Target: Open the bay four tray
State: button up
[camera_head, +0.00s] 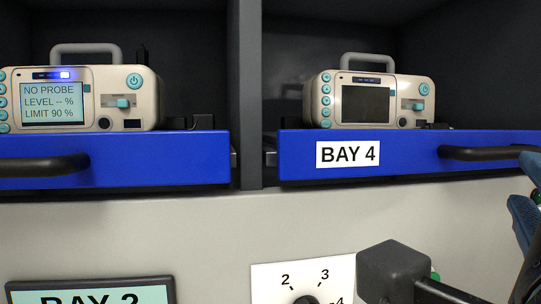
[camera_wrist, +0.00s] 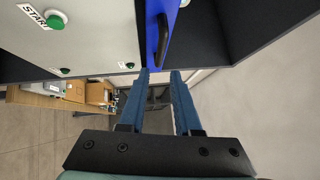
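The bay four tray (camera_head: 410,157) has a blue front with a white BAY 4 label (camera_head: 348,153) and a black bar handle (camera_head: 480,153) on its right part. The tray's blue front (camera_wrist: 180,12) and handle (camera_wrist: 163,42) also show at the top of the wrist view. A monitor (camera_head: 370,99) with a dark screen stands on the tray. My gripper (camera_wrist: 160,73) is open and empty, its two blue fingers apart. The handle's near end lies in line with the gap, at or just beyond the fingertips; contact cannot be told. In the head view, the fingers are partly cut off at the right edge.
A neighbouring blue tray (camera_head: 120,160) at left bears a monitor (camera_head: 82,98) with a lit screen reading NO PROBE. Below is a pale panel with a numbered dial plate (camera_head: 290,275) and a BAY 2 sign (camera_head: 90,295). A pale wall (camera_wrist: 275,110) stands right of the fingers.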

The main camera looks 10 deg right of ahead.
aim_at(510, 156)
jog(key=p+x, duration=0.1)
jog(key=p, duration=0.2)
jog(key=p+x, duration=0.2)
jog(key=p, duration=0.2)
jog(key=p+x, duration=0.1)
jog(key=p, duration=0.3)
jog(key=shift+w+d+r, duration=0.1)
jog(key=shift+d+r, duration=0.2)
jog(key=shift+r, duration=0.05)
jog(key=shift+p, duration=0.75)
jog(key=p+x, duration=0.1)
jog(key=x, duration=0.6)
jog(key=shift+w+d+f+p, duration=0.2)
jog(key=shift+w+d+p, duration=0.1)
jog(key=shift+p, duration=0.1)
grip_shut()
